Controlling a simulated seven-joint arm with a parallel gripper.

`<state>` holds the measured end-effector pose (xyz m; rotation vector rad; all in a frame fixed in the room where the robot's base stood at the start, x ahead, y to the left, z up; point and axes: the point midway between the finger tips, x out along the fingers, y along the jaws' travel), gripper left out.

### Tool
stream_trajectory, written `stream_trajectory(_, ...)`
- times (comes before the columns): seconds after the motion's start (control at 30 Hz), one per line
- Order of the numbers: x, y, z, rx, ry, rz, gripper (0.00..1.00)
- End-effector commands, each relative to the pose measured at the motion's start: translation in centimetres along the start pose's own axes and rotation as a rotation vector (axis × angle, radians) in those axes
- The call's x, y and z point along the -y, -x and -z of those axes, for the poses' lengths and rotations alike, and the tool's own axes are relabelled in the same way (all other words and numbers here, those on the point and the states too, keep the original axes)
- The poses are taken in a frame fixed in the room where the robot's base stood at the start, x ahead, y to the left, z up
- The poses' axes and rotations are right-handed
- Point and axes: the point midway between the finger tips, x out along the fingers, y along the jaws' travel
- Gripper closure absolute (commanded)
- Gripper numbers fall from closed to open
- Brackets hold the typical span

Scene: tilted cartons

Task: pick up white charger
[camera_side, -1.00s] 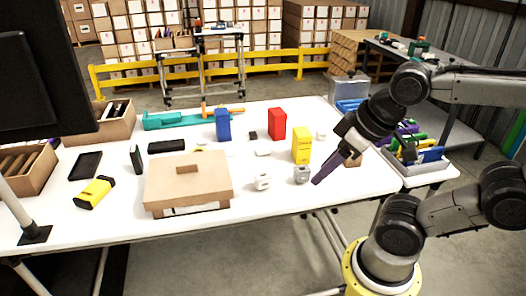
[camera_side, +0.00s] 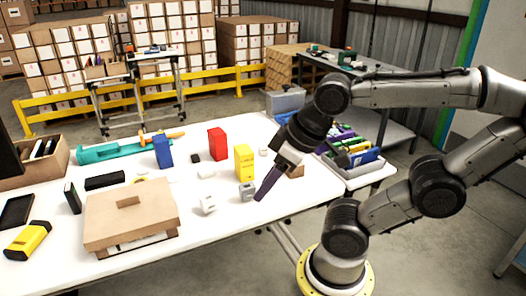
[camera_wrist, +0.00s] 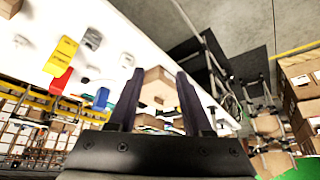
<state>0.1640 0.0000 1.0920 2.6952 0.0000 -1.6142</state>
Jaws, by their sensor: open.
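Several small white pieces lie on the white table, and I cannot tell for sure which is the charger. A white block (camera_side: 208,204) sits right of the lidded carton. A grey-white block (camera_side: 247,191) is beside my fingertips. Flatter white pieces (camera_side: 206,172) and (camera_side: 264,152) lie farther back. My gripper (camera_side: 260,194) has purple fingers and hangs over the table's front right part. In the wrist view my gripper (camera_wrist: 157,88) is open with nothing held.
A lidded carton (camera_side: 130,205) is left. A small carton (camera_wrist: 158,90) shows between the fingers. A grey bin (camera_side: 350,172) of coloured items is right.

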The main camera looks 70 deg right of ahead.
Motion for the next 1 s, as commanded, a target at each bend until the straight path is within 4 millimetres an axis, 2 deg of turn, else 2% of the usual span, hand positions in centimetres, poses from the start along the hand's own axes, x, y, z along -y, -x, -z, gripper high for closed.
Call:
stream_trajectory(0.03,0.0,0.0,0.0,0.0,0.0,0.0,0.43)
stream_trajectory(0.23,0.0,0.0,0.0,0.0,0.0,0.0,0.07)
stream_trajectory(0.57,0.0,0.0,0.4,-0.018,-0.008,0.0,0.07)
stream_trajectory(0.67,0.4,0.2,2.3,-0.104,-0.036,0.019,0.07)
stream_trajectory(0.83,1.7,1.5,9.4,-0.385,-0.189,0.118,0.07)
stream_trajectory(1.0,2.2,1.0,16.2,-0.596,-0.406,0.218,0.07)
